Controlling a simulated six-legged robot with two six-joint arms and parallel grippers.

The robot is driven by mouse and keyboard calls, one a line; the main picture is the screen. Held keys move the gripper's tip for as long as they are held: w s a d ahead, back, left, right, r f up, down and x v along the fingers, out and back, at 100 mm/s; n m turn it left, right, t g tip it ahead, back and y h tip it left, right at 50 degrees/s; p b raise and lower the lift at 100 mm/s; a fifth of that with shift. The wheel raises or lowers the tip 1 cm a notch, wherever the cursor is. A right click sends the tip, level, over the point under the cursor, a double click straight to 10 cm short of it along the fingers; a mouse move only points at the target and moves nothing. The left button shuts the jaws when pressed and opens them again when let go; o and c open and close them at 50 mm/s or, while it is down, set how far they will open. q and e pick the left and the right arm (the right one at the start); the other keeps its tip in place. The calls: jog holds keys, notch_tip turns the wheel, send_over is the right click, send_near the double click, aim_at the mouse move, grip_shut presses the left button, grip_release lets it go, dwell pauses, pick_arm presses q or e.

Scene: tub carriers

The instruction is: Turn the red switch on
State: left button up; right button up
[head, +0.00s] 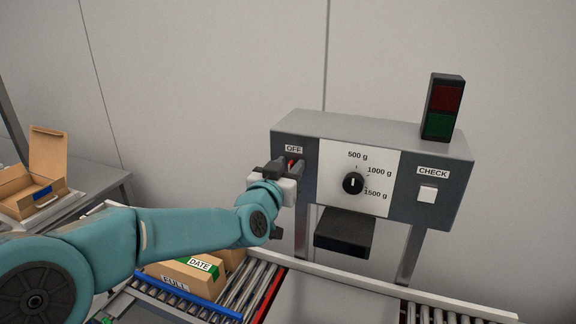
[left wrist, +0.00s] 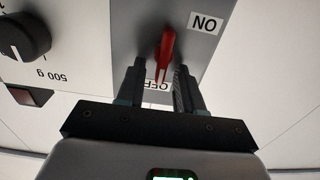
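The red switch (left wrist: 165,50) is a small lever on the left end of the grey control box. In the head view the OFF label (head: 293,149) is above the switch (head: 291,163), which is mostly hidden by my gripper. My left gripper (head: 289,169) is at the switch. Its fingers (left wrist: 160,75) are apart, one on each side of the lever, with gaps visible. My right gripper is not in view.
The control box (head: 440,150) also carries a weight dial (head: 353,183), a CHECK button (head: 427,195) and an unlit signal lamp (head: 444,107). A black block (head: 344,232) sticks out below. Roller conveyors (head: 257,284) and cartons (head: 187,277) lie beneath my arm.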

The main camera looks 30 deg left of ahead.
pick_arm(q)
jog(key=shift+s+r, duration=0.1)
jog(key=shift+s, duration=0.05)
grip_shut()
jog(key=shift+a+f+n+b, duration=0.1)
jog(key=shift+f+n+b, duration=0.1)
jog(key=shift+n+b, duration=0.65)
jog(key=shift+s+a+f+n+b, duration=0.1)
jog(key=shift+a+f+n+b, duration=0.2)
jog(key=shift+n+b, duration=2.1)
jog(key=shift+s+a+f+n+b, duration=0.1)
jog(key=shift+a+f+n+b, duration=0.2)
jog(key=shift+n+b, duration=2.05)
jog(key=shift+s+a+f+n+b, duration=0.1)
jog(key=shift+a+f+n+b, duration=0.2)
jog(key=shift+n+b, duration=2.1)
jog(key=shift+r+n+p, duration=0.1)
jog(key=shift+n+p, duration=0.75)
jog(key=shift+n, duration=0.15)
